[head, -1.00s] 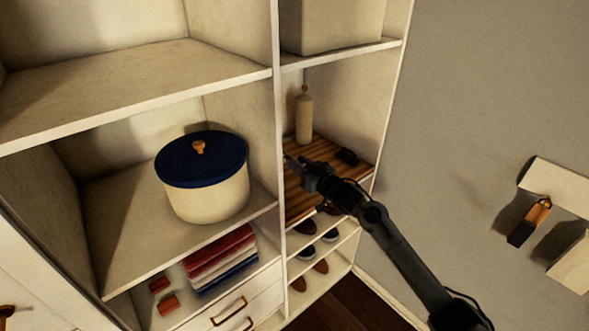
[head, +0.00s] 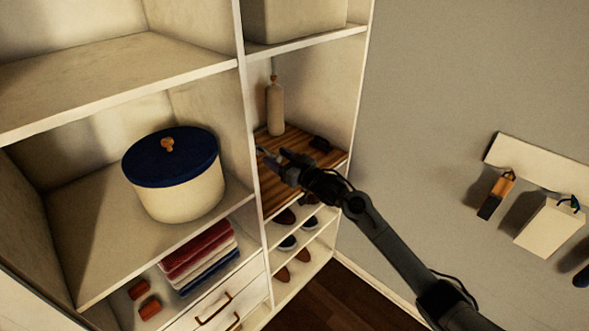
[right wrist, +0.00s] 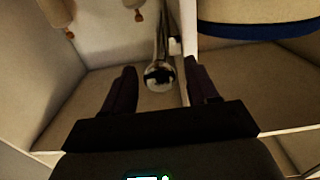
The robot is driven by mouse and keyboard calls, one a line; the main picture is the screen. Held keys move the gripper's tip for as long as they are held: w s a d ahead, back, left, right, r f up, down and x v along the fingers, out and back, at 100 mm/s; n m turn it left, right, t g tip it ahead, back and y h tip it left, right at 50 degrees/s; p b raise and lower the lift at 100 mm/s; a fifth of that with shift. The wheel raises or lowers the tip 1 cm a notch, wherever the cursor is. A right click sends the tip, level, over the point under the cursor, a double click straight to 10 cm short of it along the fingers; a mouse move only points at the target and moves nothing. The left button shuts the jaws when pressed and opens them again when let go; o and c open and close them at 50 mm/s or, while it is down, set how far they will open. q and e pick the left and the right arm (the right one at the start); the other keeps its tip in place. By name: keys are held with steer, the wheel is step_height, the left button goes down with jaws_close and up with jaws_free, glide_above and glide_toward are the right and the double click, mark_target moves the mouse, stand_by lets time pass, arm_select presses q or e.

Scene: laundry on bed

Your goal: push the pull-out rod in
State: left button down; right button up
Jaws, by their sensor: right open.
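The pull-out rod (right wrist: 162,50) shows in the right wrist view as a shiny metal bar with a round end, beside a pale upright panel. In that picture its end lies between the two dark fingers of my right gripper (right wrist: 161,85), which are spread apart with a gap on each side. I cannot tell how far the end is from the fingertips. In the head view my right gripper (head: 268,157) reaches into the right-hand compartment above the brown striped wooden shelf (head: 300,143), near the divider. The rod cannot be made out there. My left gripper is not in view.
The white divider (head: 251,160) is close to my gripper. A blue-lidded pot (head: 175,175) stands in the left compartment. Shoes (head: 285,217) are below.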

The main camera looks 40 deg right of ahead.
steer(key=s+b, duration=0.1)
steer(key=s, duration=0.7)
steer(key=shift+s+d, duration=0.15)
steer(key=shift+d, duration=0.2)
